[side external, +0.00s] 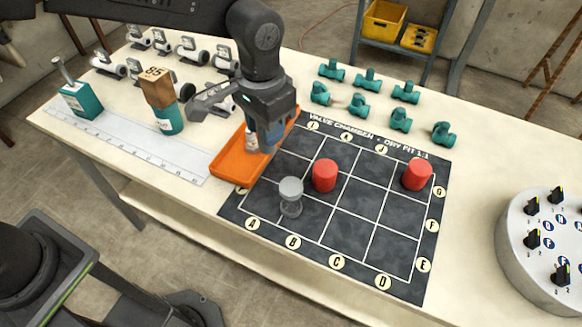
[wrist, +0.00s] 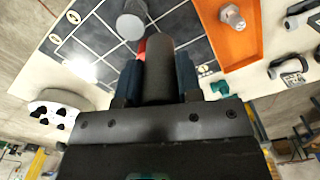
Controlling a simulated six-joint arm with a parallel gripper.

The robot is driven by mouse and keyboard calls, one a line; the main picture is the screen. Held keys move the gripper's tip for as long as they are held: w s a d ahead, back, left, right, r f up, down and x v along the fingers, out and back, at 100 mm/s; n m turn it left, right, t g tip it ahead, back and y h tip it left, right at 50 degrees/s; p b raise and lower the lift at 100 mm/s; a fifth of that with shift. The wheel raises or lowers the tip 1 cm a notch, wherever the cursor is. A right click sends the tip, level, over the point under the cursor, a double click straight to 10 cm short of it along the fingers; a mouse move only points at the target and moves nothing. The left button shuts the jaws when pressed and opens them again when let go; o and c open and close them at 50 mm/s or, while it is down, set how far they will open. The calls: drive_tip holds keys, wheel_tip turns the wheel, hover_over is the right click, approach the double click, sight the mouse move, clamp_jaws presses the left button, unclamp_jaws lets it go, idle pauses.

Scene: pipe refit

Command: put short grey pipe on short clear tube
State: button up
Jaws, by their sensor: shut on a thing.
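My gripper (side external: 268,142) hangs over the right side of the orange tray, near the mat's left edge. In the wrist view its blue fingers are shut on a dark grey cylinder, seemingly the short grey pipe (wrist: 158,70). In the side view the fingers hide most of that pipe.
The orange tray (side external: 225,163) holds a bolt (wrist: 232,17). Red cylinders (side external: 325,175) (side external: 417,174) stand on the mat (side external: 345,238), one close right of the tube. Teal fittings (side external: 367,80) line the back. A round knob panel (side external: 545,245) is at right.

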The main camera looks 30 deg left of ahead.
drive_tip(key=d+f, duration=0.2)
drive_tip(key=d, duration=0.1)
drive_tip(key=s+d+f, duration=0.1)
drive_tip(key=d, duration=0.1)
drive_tip(key=shift+d+f, duration=0.15)
drive_tip(key=shift+f, duration=2)
drive_tip(key=shift+f, duration=0.1)
drive_tip(key=o, duration=0.9)
wheel_tip(320, 180, up, 12)
drive_tip(key=shift+r, duration=0.15)
